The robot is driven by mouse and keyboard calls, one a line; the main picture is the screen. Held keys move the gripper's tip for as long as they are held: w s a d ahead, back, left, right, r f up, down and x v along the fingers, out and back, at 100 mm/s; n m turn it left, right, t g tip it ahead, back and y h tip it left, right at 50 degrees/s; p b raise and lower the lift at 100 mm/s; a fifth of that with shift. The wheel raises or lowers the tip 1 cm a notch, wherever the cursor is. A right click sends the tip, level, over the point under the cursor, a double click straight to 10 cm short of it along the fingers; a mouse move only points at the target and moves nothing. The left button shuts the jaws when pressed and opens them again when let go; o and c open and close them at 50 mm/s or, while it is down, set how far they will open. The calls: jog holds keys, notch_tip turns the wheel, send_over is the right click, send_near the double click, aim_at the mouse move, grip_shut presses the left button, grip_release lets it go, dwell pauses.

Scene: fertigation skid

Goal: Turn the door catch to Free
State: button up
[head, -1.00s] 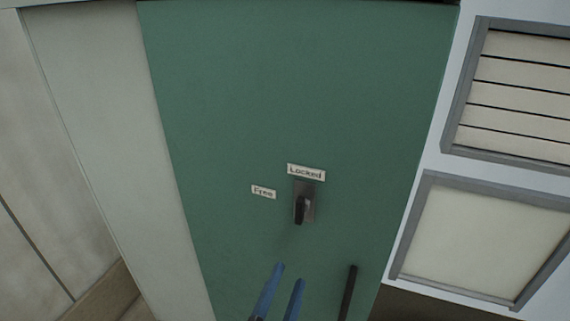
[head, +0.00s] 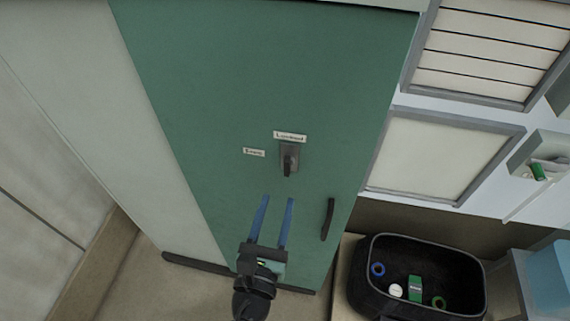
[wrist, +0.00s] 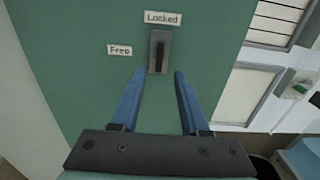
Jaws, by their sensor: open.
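The door catch (head: 289,158) is a dark handle on a small grey plate on the green door (head: 240,80). In the wrist view the catch (wrist: 160,52) stands upright, in line with the "Locked" label (wrist: 162,18) above it. My gripper (head: 278,200) is open, with two blue fingers pointing up toward the catch. In the wrist view the fingertips (wrist: 160,72) lie on either side just below the catch. Nothing is between them, and they look apart from it.
A black door pull (head: 328,219) is to the right of my fingers. A black bin (head: 365,290) with several small items stands at the lower right. Framed panels (head: 440,155) are on the wall to the right. The door around the catch is clear.

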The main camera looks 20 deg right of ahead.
aim_at(287, 168)
jog(key=p+x, duration=0.1)
jog(key=x, duration=0.8)
jog(key=shift+w+d, duration=0.1)
jog(key=shift+w, duration=0.05)
jog(key=shift+c, duration=0.2)
grip_shut()
